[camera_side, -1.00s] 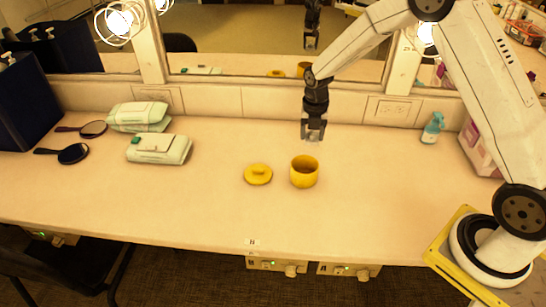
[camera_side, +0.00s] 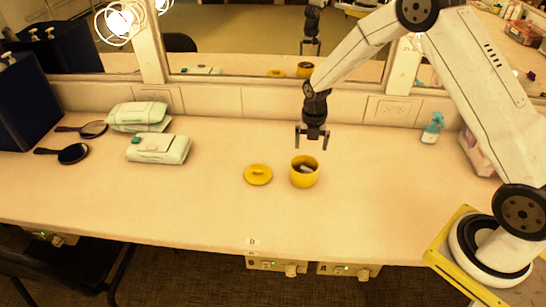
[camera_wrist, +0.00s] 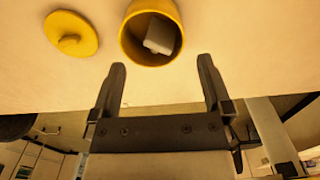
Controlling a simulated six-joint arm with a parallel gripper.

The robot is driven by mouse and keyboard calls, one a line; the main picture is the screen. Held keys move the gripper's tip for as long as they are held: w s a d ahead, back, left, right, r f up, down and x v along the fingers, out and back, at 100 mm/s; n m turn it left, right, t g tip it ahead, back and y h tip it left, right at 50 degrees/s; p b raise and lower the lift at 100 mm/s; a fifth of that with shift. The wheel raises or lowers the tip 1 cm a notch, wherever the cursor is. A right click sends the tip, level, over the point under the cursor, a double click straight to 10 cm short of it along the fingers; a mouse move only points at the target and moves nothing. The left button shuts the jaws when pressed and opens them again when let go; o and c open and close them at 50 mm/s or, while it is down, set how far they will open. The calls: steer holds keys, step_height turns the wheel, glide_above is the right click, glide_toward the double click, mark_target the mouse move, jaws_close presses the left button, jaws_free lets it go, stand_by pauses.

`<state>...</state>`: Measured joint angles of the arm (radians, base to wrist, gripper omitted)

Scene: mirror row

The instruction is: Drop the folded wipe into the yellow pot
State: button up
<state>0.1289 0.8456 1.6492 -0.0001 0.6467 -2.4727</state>
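The yellow pot (camera_side: 304,176) stands upright and uncovered on the counter, right of the middle. The folded wipe (camera_side: 306,168), small and pale grey-white, lies inside it. In the wrist view the wipe (camera_wrist: 160,36) shows tilted within the pot (camera_wrist: 134,52), below the rim. My gripper (camera_side: 311,147) is open and empty, just above and slightly behind the pot. In the wrist view its two fingers (camera_wrist: 162,78) are spread wide and apart from the pot. The yellow lid (camera_side: 258,174) lies flat on the counter to the left of the pot; the wrist view shows it too (camera_wrist: 70,36).
Green-white wipe packs (camera_side: 158,148) and two dark hand mirrors (camera_side: 74,153) lie to the left. A blue spray bottle (camera_side: 432,128) stands at the back right. A mirror wall (camera_side: 250,67) runs behind the counter. The counter's front middle is clear.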

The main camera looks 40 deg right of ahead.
steer(key=shift+r, duration=0.1)
step_height(320, 180, up, 8)
stand_by(0.8)
stand_by(0.4)
steer(key=s+a+r+m+t, duration=0.1)
steer(key=s+a+m, duration=0.2)
steer(key=s+m, duration=0.7)
steer(key=s+a+r+m+t, duration=0.1)
steer(key=s+a+r+m, duration=0.1)
steer(key=s+m, duration=0.8)
steer(key=a+m, duration=0.1)
steer(key=m, duration=0.5)
steer(key=shift+r+m+t, duration=0.3)
steer(key=shift+m, duration=0.1)
